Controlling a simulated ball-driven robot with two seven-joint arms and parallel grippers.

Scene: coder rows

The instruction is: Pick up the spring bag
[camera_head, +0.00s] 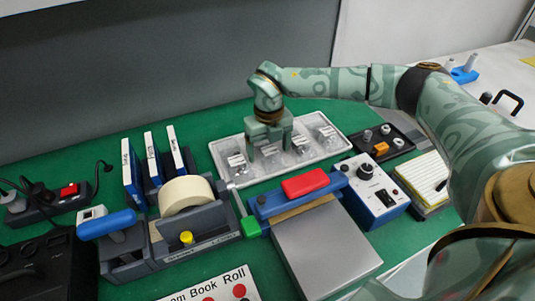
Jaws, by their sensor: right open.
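A pale tray (221,148) lies on the green table top and holds several small clear bags with white labels. One bag (270,154) lies right below my right gripper. Another bag (237,164) lies at the tray's left end, and more lie to the right, one at the right end (327,133). I cannot tell which of them is the spring bag, as their contents are too small to make out. My right gripper (267,146) is open and points down over the left-middle of the tray. It partly hides the tray's back edge. My left gripper is not in view.
In front of the tray stand a blue sealer with a red handle (305,183) and a tape dispenser (187,196). Blue binders (153,158) stand to the left. A blue-white control box (372,193) and a dark parts tray (381,143) are at right.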

